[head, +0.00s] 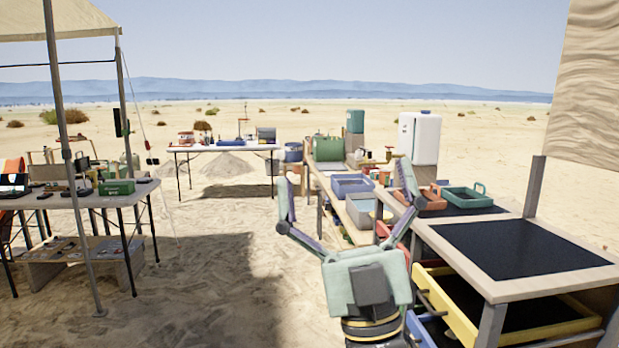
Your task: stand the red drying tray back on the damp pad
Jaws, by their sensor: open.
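My gripper (343,172) is open in front of me, its two fingers spread wide, with nothing held between them. A terracotta-red tray (433,200) sits right of the right fingertip, beside a green handled tray, and looks like the red drying tray. It is small in view and partly hidden by my finger. A dark flat surface (488,211) lies beside and under these trays. A larger black panel (522,248) in a pale wooden frame is nearer, bare on top. I cannot tell which dark surface is the damp pad.
The green tray (467,196) has raised handles. A yellow-edged drawer (450,312) juts out below.

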